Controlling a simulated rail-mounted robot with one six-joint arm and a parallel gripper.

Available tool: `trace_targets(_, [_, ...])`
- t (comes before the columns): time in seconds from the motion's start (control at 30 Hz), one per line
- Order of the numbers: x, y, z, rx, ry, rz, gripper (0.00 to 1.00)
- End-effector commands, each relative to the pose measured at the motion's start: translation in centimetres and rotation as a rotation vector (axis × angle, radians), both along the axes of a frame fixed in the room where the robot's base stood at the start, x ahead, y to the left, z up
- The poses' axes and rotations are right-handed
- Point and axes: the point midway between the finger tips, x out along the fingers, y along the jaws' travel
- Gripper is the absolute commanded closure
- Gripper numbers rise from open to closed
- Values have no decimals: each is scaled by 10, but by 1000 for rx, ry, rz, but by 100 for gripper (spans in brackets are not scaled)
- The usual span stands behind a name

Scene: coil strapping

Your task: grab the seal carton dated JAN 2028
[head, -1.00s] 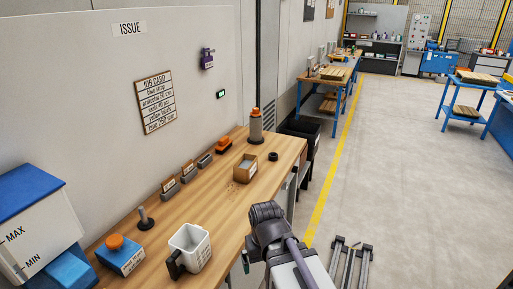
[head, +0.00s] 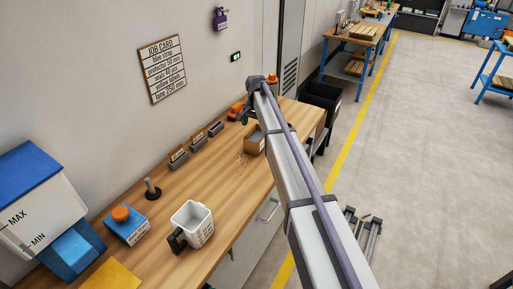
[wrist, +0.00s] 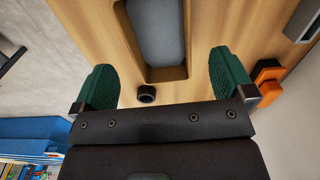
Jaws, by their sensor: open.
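Three small grey blocks with tan cards stand in a row on the wooden bench: the nearest (head: 179,160), the middle one (head: 198,145) and the farthest (head: 216,130). The writing on their cards is too small to read, so I cannot tell which, if any, says JAN 2028. An open cardboard box (head: 249,145) lies farther right, partly hidden by my arm. In the wrist view, a box with a grey inside (wrist: 158,30) lies ahead of my gripper (wrist: 163,82). My gripper's green fingers are wide apart and empty, above the bench.
A black ring (wrist: 147,94) lies near the box. Orange items (wrist: 268,80) lie to the right in the wrist view. A white jug (head: 192,222), a blue box with an orange knob (head: 126,226) and a black-based post (head: 152,190) stand nearer. The bench middle (head: 228,187) is mostly clear.

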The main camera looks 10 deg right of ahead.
Motion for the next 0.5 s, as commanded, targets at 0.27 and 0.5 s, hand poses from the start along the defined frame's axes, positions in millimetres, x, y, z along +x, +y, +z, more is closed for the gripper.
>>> trace_targets(0.27, [0,0,-24,0,0,1,0])
trace_targets(0.5, [0,0,-69,-2,1,2,0])
